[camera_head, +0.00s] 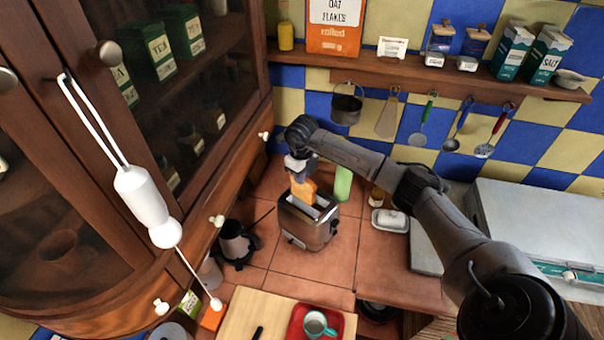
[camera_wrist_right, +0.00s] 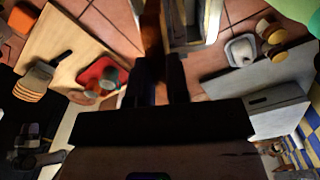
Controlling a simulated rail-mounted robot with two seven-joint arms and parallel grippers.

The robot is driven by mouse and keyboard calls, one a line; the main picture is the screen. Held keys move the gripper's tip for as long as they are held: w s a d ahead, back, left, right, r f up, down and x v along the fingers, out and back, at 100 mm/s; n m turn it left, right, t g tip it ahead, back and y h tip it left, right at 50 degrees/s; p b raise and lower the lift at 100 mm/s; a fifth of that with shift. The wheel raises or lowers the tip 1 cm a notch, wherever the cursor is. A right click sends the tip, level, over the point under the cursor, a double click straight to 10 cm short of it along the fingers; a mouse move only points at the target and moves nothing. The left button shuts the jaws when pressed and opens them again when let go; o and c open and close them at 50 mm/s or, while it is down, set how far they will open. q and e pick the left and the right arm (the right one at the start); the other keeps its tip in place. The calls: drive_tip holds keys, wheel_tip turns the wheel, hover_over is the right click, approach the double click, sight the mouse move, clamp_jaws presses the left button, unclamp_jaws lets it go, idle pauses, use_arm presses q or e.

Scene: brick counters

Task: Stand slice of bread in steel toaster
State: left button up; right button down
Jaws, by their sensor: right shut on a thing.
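The steel toaster (camera_head: 306,231) stands upright on the tiled counter in the middle of the head view; part of it also shows at the top of the right wrist view (camera_wrist_right: 190,40). My right gripper (camera_head: 300,172) is above the toaster, pointing down, and is shut on the slice of bread (camera_head: 305,190). The slice is upright, with its lower edge at the toaster's top, by the slots. I cannot tell how deep it sits in a slot. In the right wrist view the slice (camera_wrist_right: 152,30) shows edge-on beyond the dark fingers. My left gripper is not in view.
A dark grinder-like appliance (camera_head: 236,243) stands left of the toaster. A green bottle (camera_head: 343,183) and a white butter dish (camera_head: 390,220) stand to its right. In front are a wooden board (camera_head: 250,312) and a red tray (camera_head: 298,333) with a teal mug (camera_head: 316,323).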

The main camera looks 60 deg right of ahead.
sight(302, 193)
drive_tip(key=shift+f+b, duration=1.1)
drive_tip(key=shift+f, duration=0.7)
drive_tip(key=shift+f+b, duration=1.15)
drive_tip(key=shift+f, duration=0.45)
drive_tip(key=shift+f+b, duration=0.5)
drive_tip(key=shift+f, duration=0.3)
drive_tip(key=c, duration=1)
unclamp_jaws()
drive_tip(key=shift+c, duration=0.2)
wheel_tip(302, 193, up, 14)
drive_tip(key=shift+f+b, duration=0.15)
drive_tip(key=shift+b, duration=0.25)
